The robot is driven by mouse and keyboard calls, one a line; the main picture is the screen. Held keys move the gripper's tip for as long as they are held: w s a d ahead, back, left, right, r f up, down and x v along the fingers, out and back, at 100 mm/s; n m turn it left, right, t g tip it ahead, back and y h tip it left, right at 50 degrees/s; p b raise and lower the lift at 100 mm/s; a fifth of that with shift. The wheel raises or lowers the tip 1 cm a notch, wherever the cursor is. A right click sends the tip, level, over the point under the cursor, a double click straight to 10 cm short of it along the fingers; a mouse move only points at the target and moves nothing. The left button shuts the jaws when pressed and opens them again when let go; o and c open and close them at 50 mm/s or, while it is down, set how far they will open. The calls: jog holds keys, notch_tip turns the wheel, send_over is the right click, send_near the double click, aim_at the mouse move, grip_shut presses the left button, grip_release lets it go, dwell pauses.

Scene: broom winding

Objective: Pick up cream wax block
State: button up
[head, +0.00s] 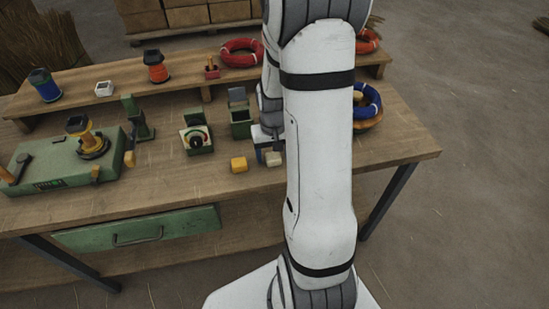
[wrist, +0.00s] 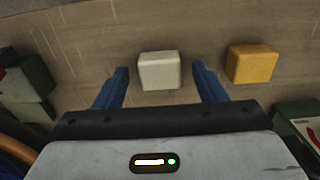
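The cream wax block (wrist: 159,72) sits on the wooden bench top in the wrist view, ahead of my gripper and centred between its fingers. In the head view the cream wax block (head: 274,159) lies beside my gripper (head: 268,153), partly behind my arm. My gripper (wrist: 160,86) is open, with one blue finger on each side of the block and a visible gap on both sides. Nothing is held. A yellow block (wrist: 252,64) lies to the right of the cream one in the wrist view; it also shows in the head view (head: 239,164).
A green box (head: 240,122) and a green dial device (head: 197,138) stand close behind the blocks. A blue ring (head: 368,101) lies to the right of my arm. A green winding machine (head: 65,160) fills the bench's left. The front bench strip is clear.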

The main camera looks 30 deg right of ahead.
jog(key=c, duration=1)
